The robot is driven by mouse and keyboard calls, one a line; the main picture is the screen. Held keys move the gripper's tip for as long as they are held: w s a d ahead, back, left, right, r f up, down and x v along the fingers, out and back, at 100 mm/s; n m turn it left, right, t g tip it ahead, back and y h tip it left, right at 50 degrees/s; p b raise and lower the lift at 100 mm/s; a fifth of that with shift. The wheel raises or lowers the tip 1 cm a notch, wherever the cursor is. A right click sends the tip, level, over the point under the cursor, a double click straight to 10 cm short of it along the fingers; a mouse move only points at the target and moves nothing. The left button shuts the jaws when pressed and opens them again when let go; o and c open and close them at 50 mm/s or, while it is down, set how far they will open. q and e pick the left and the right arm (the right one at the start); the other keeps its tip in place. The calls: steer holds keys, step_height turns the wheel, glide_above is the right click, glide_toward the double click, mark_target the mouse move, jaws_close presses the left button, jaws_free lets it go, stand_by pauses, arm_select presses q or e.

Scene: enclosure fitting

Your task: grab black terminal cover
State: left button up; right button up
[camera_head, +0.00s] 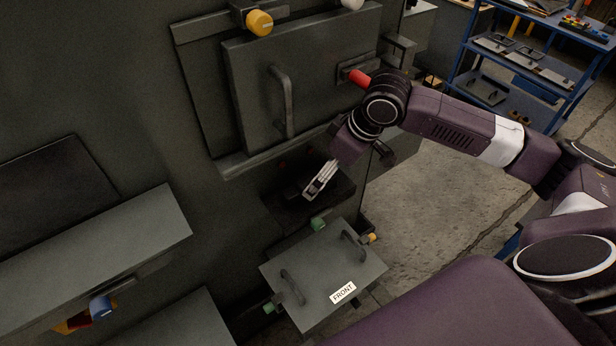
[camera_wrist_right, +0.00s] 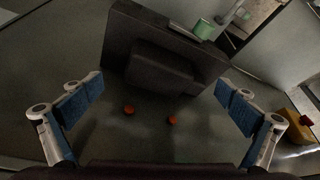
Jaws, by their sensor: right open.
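A black block-shaped piece, which looks like the terminal cover (camera_wrist_right: 160,68), has a raised block on its face and sits at the upper middle of the right wrist view. In the head view a dark boxy shape (camera_head: 285,210) that appears to be the same cover lies below the large panel. My right gripper (camera_head: 313,192) is just above it there, partly hiding it. In the wrist view the blue-padded fingers of my right gripper (camera_wrist_right: 163,103) are spread wide on either side, with nothing between them. No contact with the cover shows. My left gripper is not in view.
Two orange-red knobs (camera_wrist_right: 128,110) are on the surface near the cover. A green cylinder (camera_wrist_right: 204,29) stands at its edge. A plate marked FRONT (camera_head: 312,283) with two handles is below. A panel with a handle (camera_head: 305,80) is above. A blue shelf cart (camera_head: 530,60) stands at right.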

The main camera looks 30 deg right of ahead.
mark_target(290, 196)
steer(key=shift+w+a+f+p, duration=0.15)
steer(key=shift+a+f+p, duration=0.2)
steer(key=shift+f, duration=0.25)
steer(key=shift+w+a+f+p, duration=0.1)
steer(key=shift+a+f+p, duration=0.15)
steer(key=shift+f+p, duration=0.25)
steer(key=x, duration=0.2)
steer(key=shift+w+f, duration=0.25)
steer(key=shift+w, duration=0.05)
steer(key=shift+w+f, duration=0.1)
steer(key=shift+f, duration=0.15)
steer(key=shift+c, duration=0.8)
steer(key=c, duration=1.4)
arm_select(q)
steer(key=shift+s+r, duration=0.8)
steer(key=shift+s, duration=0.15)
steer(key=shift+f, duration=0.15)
arm_select(e)
steer(key=shift+s+r, duration=0.1)
steer(key=shift+s, duration=0.1)
